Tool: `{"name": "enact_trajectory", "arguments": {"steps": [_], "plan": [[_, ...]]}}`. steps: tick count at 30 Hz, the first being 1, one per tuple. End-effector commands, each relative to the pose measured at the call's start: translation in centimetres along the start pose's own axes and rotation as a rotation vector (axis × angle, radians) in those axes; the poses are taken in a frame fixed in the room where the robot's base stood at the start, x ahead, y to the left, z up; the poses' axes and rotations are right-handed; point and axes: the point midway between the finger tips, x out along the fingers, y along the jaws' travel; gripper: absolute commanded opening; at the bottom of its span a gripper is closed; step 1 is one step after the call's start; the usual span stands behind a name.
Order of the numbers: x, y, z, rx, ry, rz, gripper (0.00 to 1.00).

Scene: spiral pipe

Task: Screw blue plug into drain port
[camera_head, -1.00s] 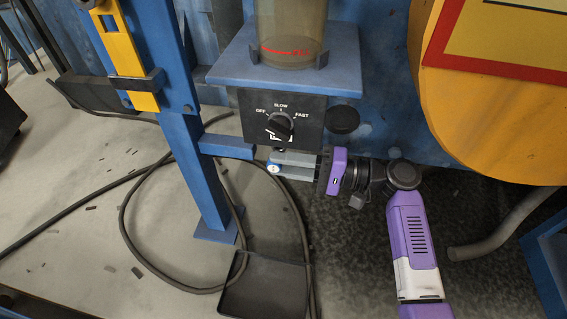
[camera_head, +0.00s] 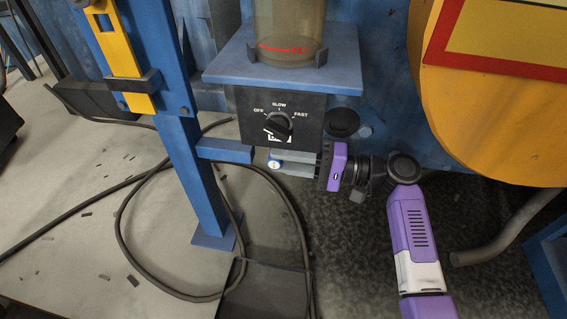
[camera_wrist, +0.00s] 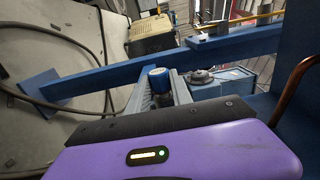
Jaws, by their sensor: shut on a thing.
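The blue plug (camera_wrist: 158,76) shows as a blue cap between the fingers in the wrist view. In the head view it is a small blue-and-white spot (camera_head: 274,164) at the fingertips. My gripper (camera_head: 278,163) is shut on it, below the black control box and close to the end of a blue side bar. My gripper also shows in the wrist view (camera_wrist: 161,92), pointing away from the camera. I cannot make out the drain port for certain; a grey round fitting (camera_wrist: 201,75) sits on a blue surface right of the fingers.
The black control box (camera_head: 258,118) with its dial hangs under a blue shelf (camera_head: 230,65) just above my gripper. A blue post (camera_head: 190,165) stands to the left. A dark tray (camera_head: 262,290) and looped cables (camera_head: 125,230) lie on the floor below. A yellow drum (camera_head: 480,130) is at right.

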Motion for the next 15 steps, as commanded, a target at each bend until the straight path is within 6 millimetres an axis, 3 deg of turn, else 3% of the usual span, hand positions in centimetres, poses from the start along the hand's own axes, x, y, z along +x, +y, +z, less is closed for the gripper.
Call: {"name": "enact_trajectory", "arguments": {"steps": [15], "plan": [[0.02, 0.21, -0.67, 0.0, 0.0, -0.019, 0.0]]}}
